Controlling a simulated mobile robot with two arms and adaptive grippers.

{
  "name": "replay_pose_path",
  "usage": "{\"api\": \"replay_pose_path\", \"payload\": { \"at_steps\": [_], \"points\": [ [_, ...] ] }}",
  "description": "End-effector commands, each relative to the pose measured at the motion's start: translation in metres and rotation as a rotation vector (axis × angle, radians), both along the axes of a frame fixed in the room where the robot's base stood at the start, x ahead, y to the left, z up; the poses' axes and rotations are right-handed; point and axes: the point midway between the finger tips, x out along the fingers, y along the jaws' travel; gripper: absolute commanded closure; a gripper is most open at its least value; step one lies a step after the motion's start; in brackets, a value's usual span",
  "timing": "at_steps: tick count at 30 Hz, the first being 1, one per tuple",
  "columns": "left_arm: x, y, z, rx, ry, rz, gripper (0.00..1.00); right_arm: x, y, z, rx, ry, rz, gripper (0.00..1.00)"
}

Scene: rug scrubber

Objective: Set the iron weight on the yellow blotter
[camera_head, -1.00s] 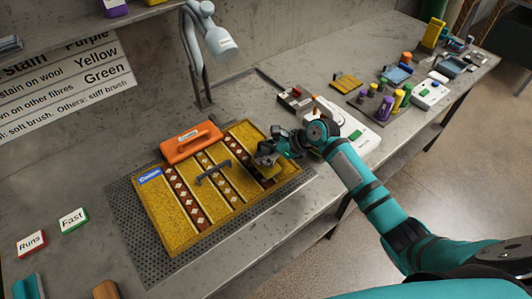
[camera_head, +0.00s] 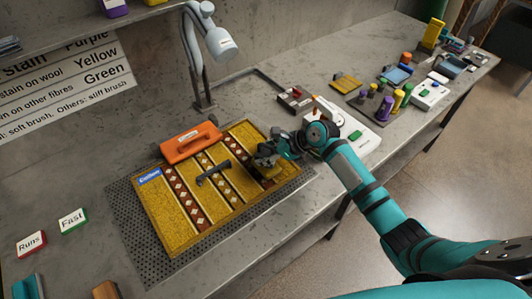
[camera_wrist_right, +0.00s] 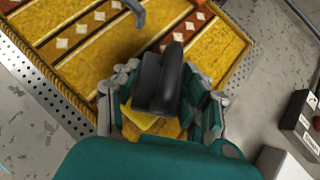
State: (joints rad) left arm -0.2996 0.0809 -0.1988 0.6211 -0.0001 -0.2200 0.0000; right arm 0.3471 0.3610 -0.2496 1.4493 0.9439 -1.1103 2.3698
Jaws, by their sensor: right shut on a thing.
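My right gripper (camera_head: 266,157) is low over the right part of the yellow patterned rug sample. In the right wrist view its fingers (camera_wrist_right: 160,85) are shut on a dark, block-like thing, which I take to be the iron weight (camera_wrist_right: 172,78). I cannot tell whether weight and blotter touch. My left gripper is not in view.
The rug sample (camera_head: 158,208) lies on a perforated dark mat (camera_head: 130,232). A grey arched handle (camera_head: 213,172) and an orange handled tool (camera_head: 191,142) are left of my gripper. A lamp (camera_head: 220,43) stands behind. A white device (camera_head: 357,133) is close on the right.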

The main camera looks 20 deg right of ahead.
Motion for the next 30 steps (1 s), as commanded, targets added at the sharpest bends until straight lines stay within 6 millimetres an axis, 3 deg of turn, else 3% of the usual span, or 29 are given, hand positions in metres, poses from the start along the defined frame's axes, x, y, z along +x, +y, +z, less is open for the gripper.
{"api": "replay_pose_path", "payload": {
  "at_steps": [16,17,18,22,30],
  "points": [
    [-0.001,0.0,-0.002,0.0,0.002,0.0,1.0,0.002,0.0,-0.004,0.003,-0.007,-0.001,1.0],
    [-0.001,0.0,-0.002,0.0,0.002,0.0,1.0,0.002,0.0,-0.004,0.003,-0.007,-0.001,0.54],
    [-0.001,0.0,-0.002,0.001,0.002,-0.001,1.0,0.002,0.0,-0.004,0.003,-0.007,-0.001,0.48],
    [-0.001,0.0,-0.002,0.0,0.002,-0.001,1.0,0.001,0.0,-0.005,0.002,-0.005,-0.001,0.31],
    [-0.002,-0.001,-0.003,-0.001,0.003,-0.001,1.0,-0.002,-0.001,-0.009,-0.002,0.005,0.001,0.3]
  ]
}}
